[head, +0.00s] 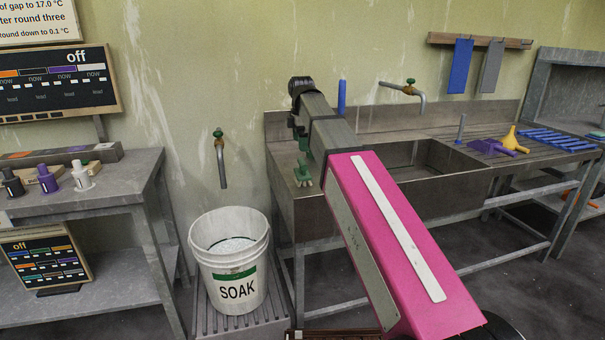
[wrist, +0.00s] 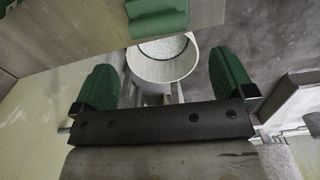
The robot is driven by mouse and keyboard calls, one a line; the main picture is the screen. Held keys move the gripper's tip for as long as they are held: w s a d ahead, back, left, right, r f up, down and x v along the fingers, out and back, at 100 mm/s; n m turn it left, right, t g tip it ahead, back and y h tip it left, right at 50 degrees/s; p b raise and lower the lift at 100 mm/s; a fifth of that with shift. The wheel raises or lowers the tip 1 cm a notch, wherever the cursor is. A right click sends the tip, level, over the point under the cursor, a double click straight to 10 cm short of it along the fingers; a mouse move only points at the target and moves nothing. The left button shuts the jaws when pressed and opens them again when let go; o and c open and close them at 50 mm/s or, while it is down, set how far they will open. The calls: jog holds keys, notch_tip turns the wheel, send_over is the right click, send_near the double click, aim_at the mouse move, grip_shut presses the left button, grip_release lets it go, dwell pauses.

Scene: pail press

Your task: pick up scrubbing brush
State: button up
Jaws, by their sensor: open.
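A green block, which looks like the scrubbing brush (wrist: 158,16), lies on the grey sink bench near its left edge, at the top of the wrist view. Its bristles are not visible there. My gripper (wrist: 164,72) points down with its two green-padded fingers apart and nothing between them. The green block is beyond the fingertips, not between them. In the head view my gripper (head: 303,158) is at the bench's left end, partly behind my arm. There I cannot clearly tell the brush from the green fingers.
A white SOAK bucket (head: 238,291) stands on a slatted stand left of the sink bench (head: 440,185); the wrist view shows it below my gripper. Taps stick out from the wall. Purple and yellow tools (head: 512,140) lie on the bench's right. A grey table (head: 120,185) is at left.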

aim_at(303, 161)
jog(key=f, duration=1)
jog(key=shift+w+d, duration=0.15)
jog(key=shift+d, duration=0.05)
jog(key=c, duration=0.9)
